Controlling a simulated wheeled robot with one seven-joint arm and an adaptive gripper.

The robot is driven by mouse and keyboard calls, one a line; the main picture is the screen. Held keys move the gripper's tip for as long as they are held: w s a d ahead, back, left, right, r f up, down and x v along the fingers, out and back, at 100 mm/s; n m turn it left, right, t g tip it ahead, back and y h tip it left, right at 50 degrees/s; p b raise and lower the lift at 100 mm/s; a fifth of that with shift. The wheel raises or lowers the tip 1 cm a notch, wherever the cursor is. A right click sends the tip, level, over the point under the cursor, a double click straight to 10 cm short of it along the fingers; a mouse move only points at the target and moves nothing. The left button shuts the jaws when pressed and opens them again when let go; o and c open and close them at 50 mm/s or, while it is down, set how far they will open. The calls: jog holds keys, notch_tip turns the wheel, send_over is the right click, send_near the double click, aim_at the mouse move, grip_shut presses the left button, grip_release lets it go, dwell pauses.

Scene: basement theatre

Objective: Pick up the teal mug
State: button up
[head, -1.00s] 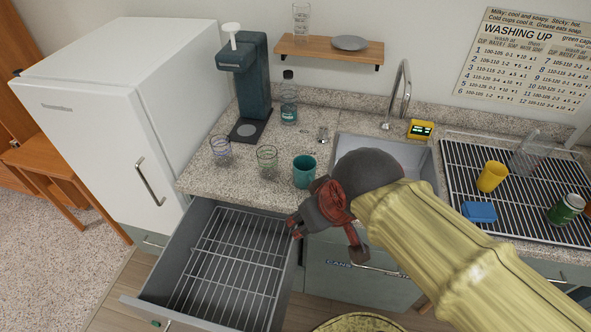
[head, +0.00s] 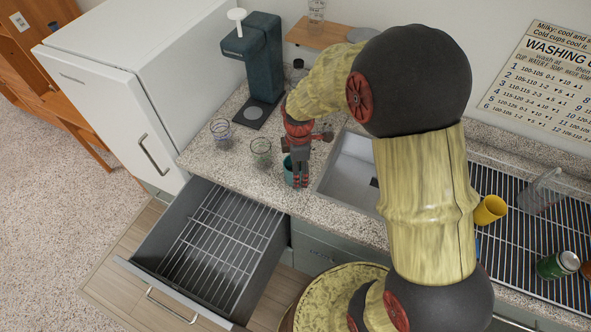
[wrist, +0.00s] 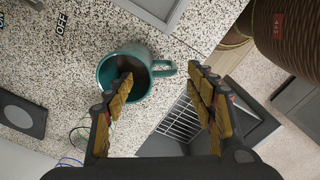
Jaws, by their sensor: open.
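The teal mug (head: 289,171) stands upright on the speckled counter near its front edge, partly hidden behind my gripper in the head view. In the wrist view the teal mug (wrist: 138,66) shows its open top, with its handle toward the right. My gripper (head: 299,180) points down at the mug from above. In the wrist view my gripper (wrist: 160,85) has its fingers spread wide and empty. The left finger overlaps the mug's opening in the picture, and the right finger lies past the handle. I cannot tell whether either finger touches the mug.
Two clear glasses (head: 261,152) (head: 221,130) stand left of the mug. An open drawer with a wire rack (head: 215,245) juts out below the counter. The sink (head: 350,170) is to the right. A teal dispenser (head: 262,60) stands behind. A yellow cup (head: 489,209) is on the drying rack.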

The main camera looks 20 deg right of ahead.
jog(key=f, duration=0.4)
jog(key=f+b, duration=0.1)
jog(key=f, duration=0.3)
jog(key=shift+s+a, duration=0.15)
jog(key=shift+s, duration=0.05)
jog(key=c, duration=0.3)
jog(key=c, duration=1.1)
grip_shut()
